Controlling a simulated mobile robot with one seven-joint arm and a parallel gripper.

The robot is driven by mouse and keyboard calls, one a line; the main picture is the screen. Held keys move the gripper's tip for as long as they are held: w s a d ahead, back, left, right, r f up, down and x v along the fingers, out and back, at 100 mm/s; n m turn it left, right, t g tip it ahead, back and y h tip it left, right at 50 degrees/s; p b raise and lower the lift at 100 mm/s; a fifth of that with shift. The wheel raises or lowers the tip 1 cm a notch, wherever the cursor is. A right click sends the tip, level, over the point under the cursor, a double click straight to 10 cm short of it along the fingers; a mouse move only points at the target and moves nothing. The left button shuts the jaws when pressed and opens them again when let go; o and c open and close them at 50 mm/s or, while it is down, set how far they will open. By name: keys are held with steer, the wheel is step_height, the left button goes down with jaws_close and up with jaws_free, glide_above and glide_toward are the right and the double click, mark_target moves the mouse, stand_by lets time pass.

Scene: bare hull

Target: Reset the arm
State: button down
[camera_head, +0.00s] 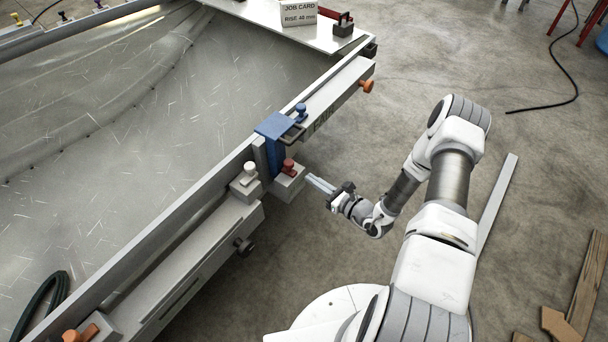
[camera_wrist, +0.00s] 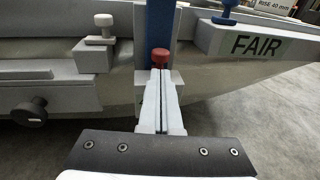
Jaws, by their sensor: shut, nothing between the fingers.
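My arm reaches from the lower right of the head view toward the side of the metal hull (camera_head: 110,120). My gripper (camera_head: 318,184) is shut and empty, its fingers pointing left toward a grey block with a red knob (camera_head: 288,166). In the head view a small gap shows between fingertips and block. In the wrist view the closed fingers (camera_wrist: 160,90) overlap the block below the red knob (camera_wrist: 160,58), so touching or apart cannot be told there. A blue bracket (camera_head: 274,130) stands over the rail just behind the block.
A rail with a white knob (camera_head: 250,169) and black knob (camera_head: 243,247) lies left of the bracket. A bar marked FAIR (camera_wrist: 258,45) lies right, with an orange knob (camera_head: 366,86). A job card (camera_head: 299,13) stands at the back. Floor right of the hull is mostly clear.

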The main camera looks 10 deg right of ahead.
steer(key=f+p+v, duration=0.1)
steer(key=v, duration=0.6)
steer(key=s+a+r+n+g+y, duration=0.2)
steer(key=a+r+n+g, duration=0.35)
steer(key=r+n, duration=0.4)
steer(key=s+a+r+n+g+y, duration=0.2)
steer(key=a+r+n+g, duration=0.3)
steer(key=r, duration=0.8)
steer(key=s+r+n+g+h, duration=0.3)
steer(key=s+r+n+h, duration=0.5)
steer(key=s+r+n, duration=0.25)
steer(key=s+d+r+n+t+h, duration=0.4)
steer(key=s+d+r+t+h, duration=0.15)
steer(key=r, duration=0.35)
step_height(320, 180, up, 17)
steer(key=p, duration=1.6)
steer(key=shift+p, duration=0.4)
steer(key=shift+s+a+f+n+y, duration=0.1)
steer(key=shift+a+n+y, duration=0.1)
steer(key=shift+n+y, duration=0.1)
